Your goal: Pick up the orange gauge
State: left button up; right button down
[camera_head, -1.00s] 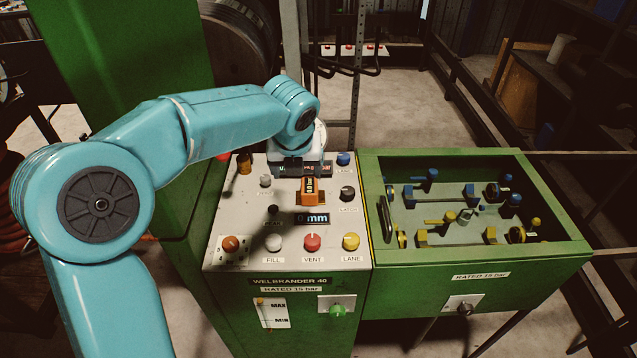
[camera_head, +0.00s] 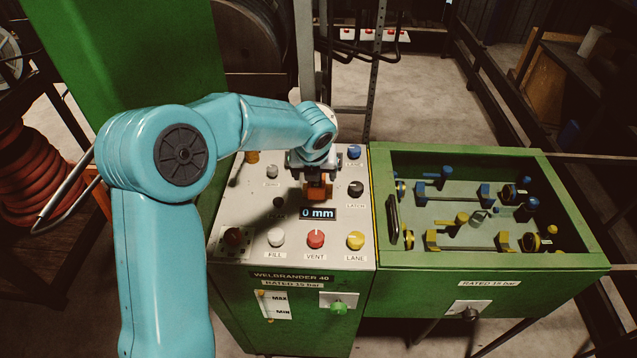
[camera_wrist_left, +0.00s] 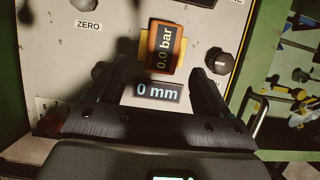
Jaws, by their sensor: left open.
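The orange gauge (camera_head: 318,192) sits on the light panel of the green machine, just above the "0 mm" display. In the head view my left gripper (camera_head: 317,178) is over it and hides most of it. In the left wrist view the orange gauge (camera_wrist_left: 162,50) shows its dark face reading "0.0 bar". My left gripper (camera_wrist_left: 158,82) is open there, its dark fingers spread to either side of the gauge's lower end. I cannot tell whether a finger touches it. My right gripper is in neither view.
A "0 mm" display (camera_head: 318,214) lies just below the gauge. Close by are the latch knob (camera_head: 355,188), the zero knob (camera_head: 272,171), and a row with a white fill button (camera_head: 276,237), red vent button (camera_head: 316,239) and yellow lane button (camera_head: 355,240). A green open-topped box (camera_head: 480,274) stands right.

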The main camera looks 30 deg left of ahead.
aim_at(317, 185)
pick_arm(q)
jog(key=shift+w+a+f, duration=0.15)
jog(key=shift+a+f, duration=0.1)
jog(key=shift+f, duration=0.2)
jog(key=f, duration=0.1)
jog(key=w+f, duration=0.1)
jog(key=w+f+p, duration=0.1)
jog(key=shift+w+a+f, duration=0.25)
jog(key=shift+f, duration=0.05)
jog(key=shift+a+f, duration=0.1)
jog(key=shift+f, duration=0.1)
jog(key=shift+s+r, duration=0.15)
jog(key=shift+s, duration=0.1)
jog(key=shift+w, duration=0.2)
jog(key=c, duration=1.3)
jog(key=shift+s, duration=0.1)
grip_shut()
